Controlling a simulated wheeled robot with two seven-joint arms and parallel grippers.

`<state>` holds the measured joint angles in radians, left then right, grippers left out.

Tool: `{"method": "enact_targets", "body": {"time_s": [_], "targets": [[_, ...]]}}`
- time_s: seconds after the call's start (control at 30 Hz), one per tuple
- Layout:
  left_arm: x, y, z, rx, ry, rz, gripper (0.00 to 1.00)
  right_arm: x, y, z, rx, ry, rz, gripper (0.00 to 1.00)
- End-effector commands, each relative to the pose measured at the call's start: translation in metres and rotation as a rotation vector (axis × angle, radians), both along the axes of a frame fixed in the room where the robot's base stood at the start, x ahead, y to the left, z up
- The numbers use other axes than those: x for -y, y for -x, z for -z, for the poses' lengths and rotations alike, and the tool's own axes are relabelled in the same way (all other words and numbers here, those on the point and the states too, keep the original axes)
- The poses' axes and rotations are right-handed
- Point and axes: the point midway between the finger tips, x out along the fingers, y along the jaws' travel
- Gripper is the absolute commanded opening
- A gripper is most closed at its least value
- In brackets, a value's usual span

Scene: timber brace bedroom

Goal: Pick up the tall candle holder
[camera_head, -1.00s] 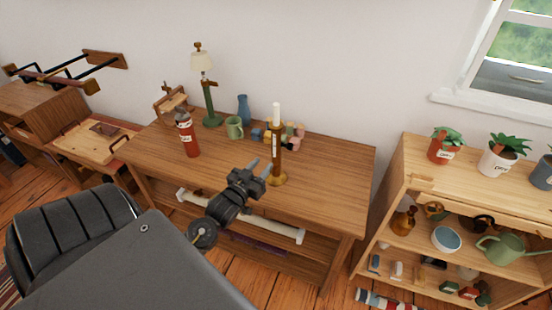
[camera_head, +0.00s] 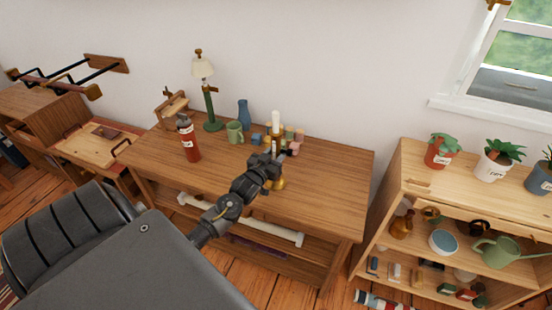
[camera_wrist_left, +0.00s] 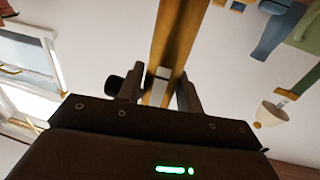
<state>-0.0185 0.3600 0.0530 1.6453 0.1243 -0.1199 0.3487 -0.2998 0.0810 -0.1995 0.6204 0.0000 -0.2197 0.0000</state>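The tall candle holder (camera_head: 277,184) stands upright on the wooden table (camera_head: 330,180), with a round gold base and a white candle (camera_head: 276,118) on top. My left gripper (camera_head: 281,154) is at its stem, partly covering the middle of it in the head view. In the left wrist view the gold-brown stem (camera_wrist_left: 180,30) passes between the two fingers of my left gripper (camera_wrist_left: 160,80). The fingers stand apart on either side of the stem, and I see no firm contact. My right gripper is not in view.
A green mug (camera_head: 235,133), blue vase (camera_head: 244,114), green lamp (camera_head: 210,105) and red bottle (camera_head: 188,140) stand to the left. The table's right part is clear. A shelf with potted plants (camera_head: 497,157) stands at right.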

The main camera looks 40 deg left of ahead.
Motion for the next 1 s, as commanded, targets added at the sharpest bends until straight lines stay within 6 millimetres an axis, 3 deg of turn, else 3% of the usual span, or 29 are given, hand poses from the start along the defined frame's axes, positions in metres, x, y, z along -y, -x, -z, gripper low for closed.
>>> {"method": "enact_targets", "body": {"time_s": [0.2, 0.5, 1.0], "targets": [[-0.0001, -0.0007, 0.0008, -0.001, -0.001, 0.000, 0.36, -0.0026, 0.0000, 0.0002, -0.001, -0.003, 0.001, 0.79], [-0.0003, -0.0006, 0.0007, -0.001, -0.001, 0.000, 0.00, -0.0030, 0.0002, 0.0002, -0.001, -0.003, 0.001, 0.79], [-0.0006, -0.0009, -0.0073, 0.004, -0.001, 0.000, 0.00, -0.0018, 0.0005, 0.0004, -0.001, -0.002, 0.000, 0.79]]}}
